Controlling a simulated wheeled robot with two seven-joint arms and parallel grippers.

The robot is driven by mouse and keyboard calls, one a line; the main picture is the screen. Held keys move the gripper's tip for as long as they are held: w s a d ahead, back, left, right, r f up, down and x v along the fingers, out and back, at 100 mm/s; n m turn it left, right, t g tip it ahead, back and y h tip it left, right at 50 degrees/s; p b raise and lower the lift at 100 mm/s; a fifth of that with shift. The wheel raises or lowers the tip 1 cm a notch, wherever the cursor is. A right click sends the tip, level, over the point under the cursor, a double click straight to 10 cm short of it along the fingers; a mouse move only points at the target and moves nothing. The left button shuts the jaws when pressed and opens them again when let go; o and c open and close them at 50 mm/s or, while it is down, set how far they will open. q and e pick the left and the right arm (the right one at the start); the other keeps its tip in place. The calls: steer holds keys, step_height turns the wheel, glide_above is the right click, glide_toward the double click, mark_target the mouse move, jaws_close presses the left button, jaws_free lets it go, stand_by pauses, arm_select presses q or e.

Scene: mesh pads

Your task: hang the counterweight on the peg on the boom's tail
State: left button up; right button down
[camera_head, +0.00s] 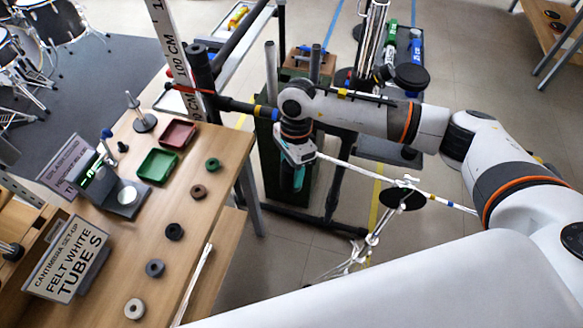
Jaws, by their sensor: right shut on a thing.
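My right gripper (297,170) points down over the dark green stand, right of the wooden table. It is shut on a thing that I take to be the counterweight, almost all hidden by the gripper. A dark bar with red, blue and yellow bands (236,104) runs from the table's back edge to beside my right wrist. It may be the boom. I cannot tell which end is the tail or make out the peg. My left gripper is out of view.
The table (208,226) carries several rings, a red tray (177,134), a green tray (158,166), a small post on a round base (143,121) and signs. A tripod with a round black top (402,197) stands right of the gripper. Drums are at the far left.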

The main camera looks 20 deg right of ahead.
steer(key=shift+s+d+f, duration=0.1)
steer(key=shift+f, duration=0.15)
steer(key=c, duration=0.6)
jaws_free()
steer(key=shift+f, duration=0.15)
steer(key=shift+d+r, duration=0.1)
steer(key=shift+r, duration=0.35)
steer(key=b+v, duration=0.3)
steer(key=v, duration=0.8)
steer(key=shift+f, duration=0.1)
steer(key=shift+r, duration=0.4)
